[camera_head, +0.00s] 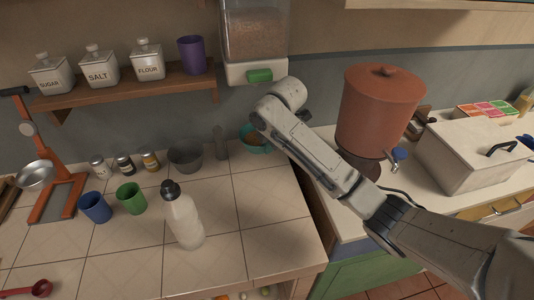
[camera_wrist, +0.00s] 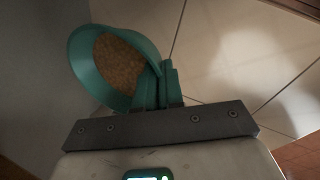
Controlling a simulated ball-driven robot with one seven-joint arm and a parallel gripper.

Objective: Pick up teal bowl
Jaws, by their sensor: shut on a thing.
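The teal bowl (camera_wrist: 88,72) holds brown grains (camera_wrist: 118,66) and is tilted in the wrist view. My gripper (camera_wrist: 158,85) is shut on its rim, with the teal fingers at the right side of the bowl. In the head view the teal bowl (camera_head: 247,132) shows at the back of the counter, partly hidden behind my arm. My gripper's fingers are hidden there by the arm.
A grain dispenser (camera_head: 254,35) with a green lever hangs above the bowl. A grey bowl (camera_head: 185,158), a grey cylinder (camera_head: 221,143) and a white bottle (camera_head: 184,218) stand to the left. A terracotta container (camera_head: 378,110) stands right of my arm. The front right tiles are clear.

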